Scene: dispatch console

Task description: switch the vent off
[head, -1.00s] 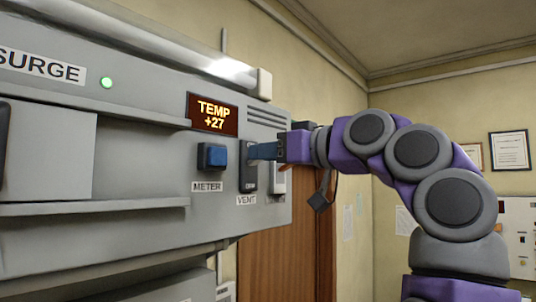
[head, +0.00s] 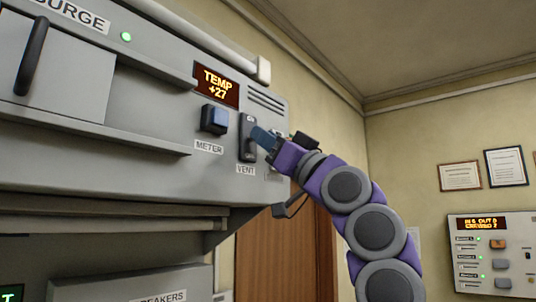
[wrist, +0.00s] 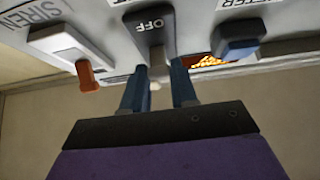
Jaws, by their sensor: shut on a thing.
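The vent switch (head: 248,146) is a dark upright plate on the grey console, above the VENT label (head: 245,170). In the wrist view the switch (wrist: 149,25) shows the word OFF and a short grey lever (wrist: 158,62). My gripper (head: 259,134) reaches it from the lower right, blue fingertips at the plate. In the wrist view my gripper (wrist: 159,75) has one finger on each side of the lever, shut on it. The head view does not show the lever clearly behind the fingers.
The blue METER button (head: 215,119) sits just left of the vent switch. In the wrist view a SIREN switch (wrist: 62,42) with a red-tipped lever (wrist: 88,78) is on the other side. The TEMP display (head: 216,84) reads +27. A handle (head: 31,56) juts out at far left.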

